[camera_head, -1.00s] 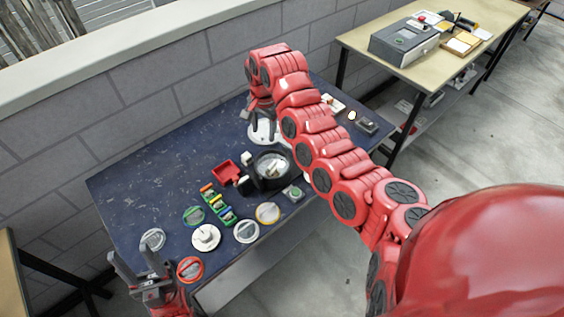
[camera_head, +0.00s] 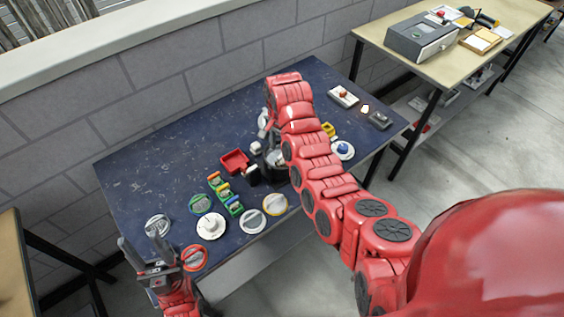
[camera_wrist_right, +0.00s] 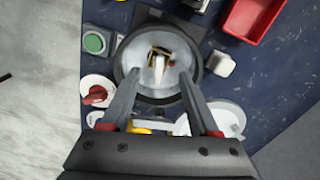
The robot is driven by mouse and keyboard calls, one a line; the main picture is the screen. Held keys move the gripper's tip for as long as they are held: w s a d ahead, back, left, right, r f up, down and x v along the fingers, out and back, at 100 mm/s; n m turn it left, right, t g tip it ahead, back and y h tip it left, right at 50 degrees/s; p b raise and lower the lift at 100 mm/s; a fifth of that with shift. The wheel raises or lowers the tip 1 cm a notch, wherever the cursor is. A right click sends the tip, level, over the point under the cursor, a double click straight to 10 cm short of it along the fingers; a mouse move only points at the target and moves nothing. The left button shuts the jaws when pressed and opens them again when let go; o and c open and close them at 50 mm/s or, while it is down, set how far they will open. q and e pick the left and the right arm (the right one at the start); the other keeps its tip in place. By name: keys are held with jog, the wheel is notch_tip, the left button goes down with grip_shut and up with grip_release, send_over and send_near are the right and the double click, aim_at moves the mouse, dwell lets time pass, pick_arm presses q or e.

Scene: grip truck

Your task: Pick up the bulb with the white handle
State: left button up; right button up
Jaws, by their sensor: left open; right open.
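A round dark-rimmed dish (camera_wrist_right: 121,65) is in the right wrist view. A small white piece (camera_wrist_right: 157,68) lies in it with dark and yellowish parts beside it; I cannot tell for sure whether this is the bulb with the white handle. My right gripper (camera_wrist_right: 160,82) is open, its two fingers spread over the dish with the white piece between and beyond their tips, and nothing held. In the head view the red arm partly hides the dish (camera_head: 277,160). My left gripper (camera_head: 139,242) is open and empty at the table's front left corner.
Round dials, including a red-ringed one (camera_head: 194,257), and a red tray (camera_head: 235,161) stand on the blue table (camera_head: 150,180). A white block (camera_wrist_right: 220,64) and a green button (camera_wrist_right: 94,42) flank the dish. A small glowing light (camera_head: 365,108) is at the back right. The table's back left is clear.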

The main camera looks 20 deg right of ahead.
aim_at(282, 160)
jog(key=shift+f+p, duration=0.15)
jog(key=shift+p, duration=0.2)
jog(key=f, duration=0.1)
jog(key=f+p, duration=0.1)
jog(key=f, duration=0.1)
jog(key=shift+d+p, duration=0.25)
jog(key=shift+p, duration=0.1)
jog(key=shift+f, duration=0.9)
jog(key=shift+w, duration=0.1)
grip_shut()
